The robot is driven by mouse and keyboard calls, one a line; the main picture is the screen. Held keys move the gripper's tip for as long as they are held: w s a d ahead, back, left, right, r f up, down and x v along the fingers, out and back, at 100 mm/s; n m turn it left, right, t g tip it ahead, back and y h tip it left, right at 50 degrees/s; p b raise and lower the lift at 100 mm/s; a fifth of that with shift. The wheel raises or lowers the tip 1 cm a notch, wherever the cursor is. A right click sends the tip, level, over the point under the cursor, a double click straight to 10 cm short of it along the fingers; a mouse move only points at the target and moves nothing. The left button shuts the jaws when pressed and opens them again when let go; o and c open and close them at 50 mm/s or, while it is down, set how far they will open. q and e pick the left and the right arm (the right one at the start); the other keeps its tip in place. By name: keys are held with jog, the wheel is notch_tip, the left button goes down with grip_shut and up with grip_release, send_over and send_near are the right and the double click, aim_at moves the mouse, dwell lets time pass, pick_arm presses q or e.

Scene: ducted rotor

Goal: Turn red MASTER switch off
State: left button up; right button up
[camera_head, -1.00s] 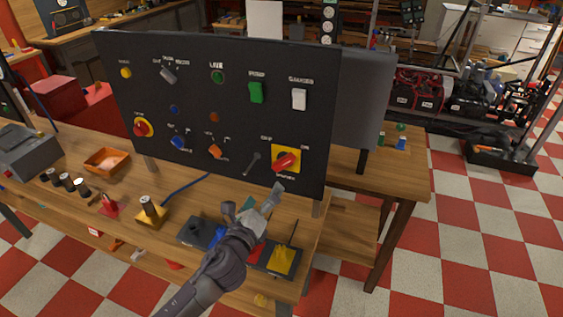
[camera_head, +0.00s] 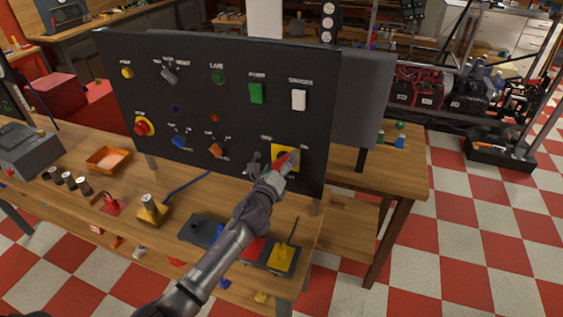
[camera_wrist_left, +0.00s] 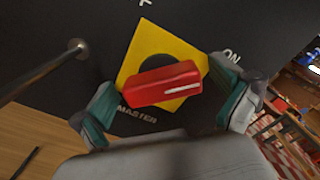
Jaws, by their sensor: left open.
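The red MASTER switch (camera_wrist_left: 163,86) is a red bar handle on a yellow square plate (camera_wrist_left: 150,46) at the lower right of the black panel (camera_head: 240,125). In the left wrist view the handle lies roughly sideways, its right end slightly raised toward the ON label. My left gripper (camera_head: 276,164) is at the switch in the head view and partly covers it. Its fingers (camera_wrist_left: 172,108) are open, one on each side of the handle's ends in the wrist view. I cannot tell whether they touch it. My right gripper is not in view.
A metal lever (camera_wrist_left: 52,67) sticks out of the panel left of the switch, close to the left finger. Other panel controls include a green rocker (camera_head: 256,93) and a white rocker (camera_head: 298,100). Pedal-like boxes (camera_head: 284,257) stand on the wooden bench below.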

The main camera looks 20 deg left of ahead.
pick_arm(q)
jog(key=c, duration=1.1)
jog(key=shift+n, duration=0.4)
jog(key=n+b, duration=0.1)
jog(key=n, duration=0.3)
jog(key=shift+f, duration=0.15)
jog(key=n+b, duration=0.1)
jog(key=n, duration=0.3)
jog(key=shift+f, duration=0.1)
jog(key=n, duration=0.5)
jog(key=shift+f+n, duration=0.15)
jog(key=shift+n, duration=1.85)
